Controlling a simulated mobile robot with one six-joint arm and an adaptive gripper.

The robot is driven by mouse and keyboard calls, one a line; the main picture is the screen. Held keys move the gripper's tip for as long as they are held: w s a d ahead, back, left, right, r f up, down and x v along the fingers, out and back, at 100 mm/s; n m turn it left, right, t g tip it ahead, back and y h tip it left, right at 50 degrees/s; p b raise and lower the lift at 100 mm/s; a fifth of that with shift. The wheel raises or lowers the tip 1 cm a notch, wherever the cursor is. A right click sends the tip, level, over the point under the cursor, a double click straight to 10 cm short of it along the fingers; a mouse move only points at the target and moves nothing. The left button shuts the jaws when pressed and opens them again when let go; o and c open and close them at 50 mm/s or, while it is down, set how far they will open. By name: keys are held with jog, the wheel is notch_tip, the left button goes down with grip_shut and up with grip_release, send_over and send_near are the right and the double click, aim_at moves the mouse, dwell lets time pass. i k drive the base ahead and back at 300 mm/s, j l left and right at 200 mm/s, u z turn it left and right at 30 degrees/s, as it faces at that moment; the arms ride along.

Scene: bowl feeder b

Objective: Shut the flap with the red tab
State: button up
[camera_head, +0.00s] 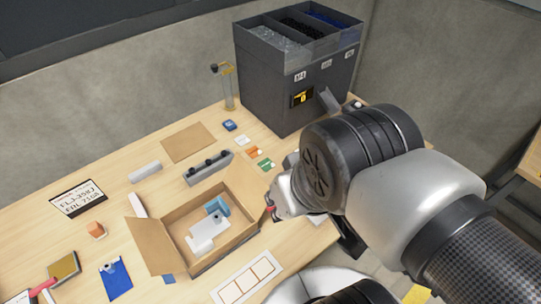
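An open cardboard box (222,252) sits on the table, with a white part (207,238) and a blue part (217,206) inside. Its left flap (148,246) is folded outward. Its right flap (247,184) stands up and leans outward beside my arm. A small red spot (269,209) shows by the box's right side, at the end of my gripper (276,203); I cannot tell whether it is the tab or where it is fixed. My gripper is close to the right flap, perhaps touching it. Its fingers are mostly hidden by my wrist.
A dark feeder cabinet (290,98) with open bins stands at the back. A grey block (208,168), a brown sheet (188,142) and small cards lie behind the box. A white framed strip (247,279) lies in front. A label plate (78,199) and a red-handled tool (42,286) are left.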

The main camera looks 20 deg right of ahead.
aim_at(248, 185)
jog(key=k+j+z, duration=0.15)
jog(key=k+j, duration=0.5)
jog(key=k, duration=0.05)
